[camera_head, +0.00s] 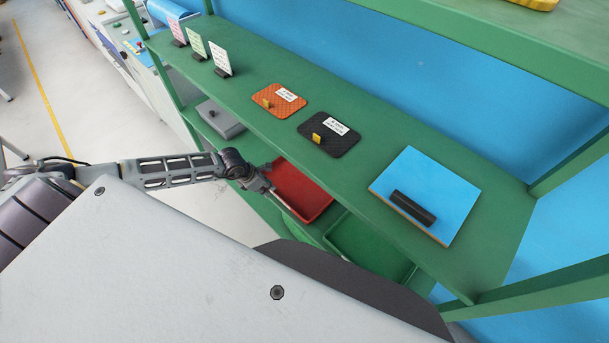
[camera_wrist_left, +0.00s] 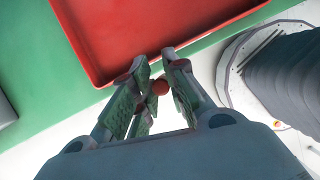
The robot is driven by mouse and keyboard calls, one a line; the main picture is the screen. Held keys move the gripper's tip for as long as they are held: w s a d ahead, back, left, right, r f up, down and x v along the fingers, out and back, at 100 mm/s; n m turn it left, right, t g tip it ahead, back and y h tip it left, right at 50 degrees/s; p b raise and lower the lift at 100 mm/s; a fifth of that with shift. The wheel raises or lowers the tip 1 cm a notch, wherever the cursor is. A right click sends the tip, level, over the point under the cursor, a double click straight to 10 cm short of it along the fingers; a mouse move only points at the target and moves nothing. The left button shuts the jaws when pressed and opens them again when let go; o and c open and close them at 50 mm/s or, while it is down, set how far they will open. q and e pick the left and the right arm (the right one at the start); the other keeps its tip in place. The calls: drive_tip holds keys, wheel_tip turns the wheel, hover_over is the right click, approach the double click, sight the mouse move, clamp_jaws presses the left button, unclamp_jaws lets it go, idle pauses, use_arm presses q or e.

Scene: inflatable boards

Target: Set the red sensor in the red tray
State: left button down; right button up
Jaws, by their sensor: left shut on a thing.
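The red tray (camera_head: 297,190) lies on the lower green shelf in the head view. It fills the upper part of the left wrist view (camera_wrist_left: 150,35). My left gripper (camera_head: 264,176) reaches in from the left beside the tray's near left edge. In the left wrist view my left gripper (camera_wrist_left: 161,75) is shut on the red sensor (camera_wrist_left: 160,87), which shows as a small round red thing between the fingers. The sensor appears at the tray's near rim, and its height above the rim is unclear. The sensor is hidden in the head view. My right gripper is out of view.
A green tray (camera_head: 362,247) lies to the right of the red one. The upper shelf above holds an orange pad (camera_head: 272,100), a black pad (camera_head: 340,143) and a blue board with a black block (camera_head: 412,207). A grey item (camera_head: 220,117) lies on the lower shelf at left.

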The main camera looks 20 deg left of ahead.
use_arm(q)
drive_tip(key=w+d+b, duration=0.2)
drive_tip(key=w+d, duration=0.1)
drive_tip(key=w, duration=0.2)
drive_tip(key=w+d+b, duration=0.2)
drive_tip(key=w+b, duration=0.1)
drive_tip(key=w, duration=0.2)
drive_tip(key=w+d+f+b, duration=0.1)
drive_tip(key=w+d+b, duration=0.1)
drive_tip(key=w, duration=0.3)
drive_tip(key=shift+d, duration=0.85)
drive_tip(key=shift+f+b, duration=0.65)
drive_tip(key=shift+f, duration=0.4)
drive_tip(key=shift+f+b, duration=0.25)
drive_tip(key=shift+b, duration=0.05)
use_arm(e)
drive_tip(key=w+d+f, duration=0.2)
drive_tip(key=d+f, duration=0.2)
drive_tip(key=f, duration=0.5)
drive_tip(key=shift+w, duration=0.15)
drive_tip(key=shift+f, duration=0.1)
